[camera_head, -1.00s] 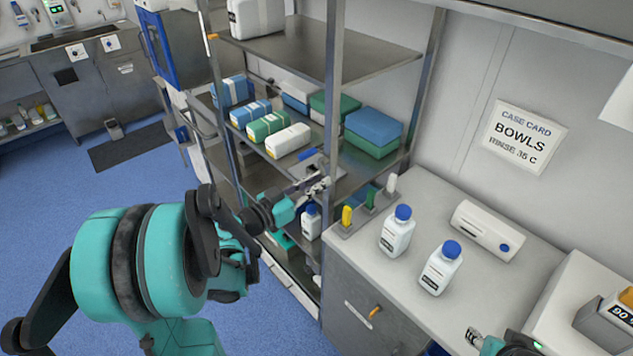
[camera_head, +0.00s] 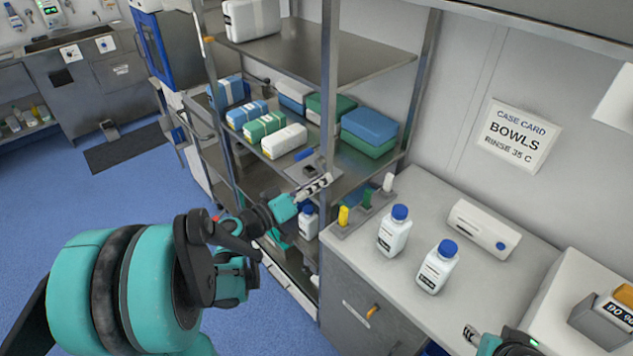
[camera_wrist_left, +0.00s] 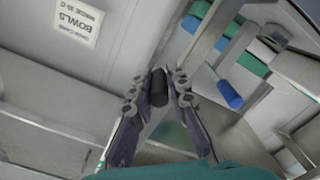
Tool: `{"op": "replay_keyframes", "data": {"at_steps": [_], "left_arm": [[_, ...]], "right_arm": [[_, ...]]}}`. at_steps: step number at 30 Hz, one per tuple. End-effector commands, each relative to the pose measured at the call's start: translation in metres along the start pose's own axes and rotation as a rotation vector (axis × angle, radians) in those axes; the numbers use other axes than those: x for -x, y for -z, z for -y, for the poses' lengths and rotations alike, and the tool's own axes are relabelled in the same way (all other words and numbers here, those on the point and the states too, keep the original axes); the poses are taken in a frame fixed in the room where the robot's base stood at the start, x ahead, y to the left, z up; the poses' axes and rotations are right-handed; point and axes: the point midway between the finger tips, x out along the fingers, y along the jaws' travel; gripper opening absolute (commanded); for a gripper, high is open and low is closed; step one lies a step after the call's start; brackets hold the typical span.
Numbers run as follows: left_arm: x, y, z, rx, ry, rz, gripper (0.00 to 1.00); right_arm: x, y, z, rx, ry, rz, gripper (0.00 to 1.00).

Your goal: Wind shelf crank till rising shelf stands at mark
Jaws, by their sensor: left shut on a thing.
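My left gripper (camera_head: 314,187) is at the front of the steel shelf rack, just below the edge of the middle shelf. In the left wrist view its two fingers (camera_wrist_left: 158,88) are closed on the dark round crank knob (camera_wrist_left: 158,86). The rest of the crank is hidden or too small to make out. The middle shelf (camera_head: 347,165) carries blue, green and white packs; I cannot tell whether it is the rising shelf. I cannot make out the mark. My right gripper (camera_head: 470,335) is partly in view at the bottom right, away from the rack.
A rack post (camera_head: 330,90) stands close to my left gripper. A "BOWLS" card (camera_head: 520,136) hangs behind.

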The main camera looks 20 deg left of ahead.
Motion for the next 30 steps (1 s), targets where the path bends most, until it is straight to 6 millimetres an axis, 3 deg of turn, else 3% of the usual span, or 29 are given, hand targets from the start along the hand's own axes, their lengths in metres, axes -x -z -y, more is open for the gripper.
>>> {"op": "replay_keyframes", "data": {"at_steps": [18,30], "left_arm": [[-0.001,0.017,-0.02,0.55,-0.004,-0.005,0.0],[-0.001,0.023,-0.023,0.734,-0.003,-0.006,0.0]], "right_arm": [[0.011,0.008,0.0,0.0,0.0,0.0,0.4],[0.014,0.01,0.0,0.0,0.0,0.0,0.4]]}}
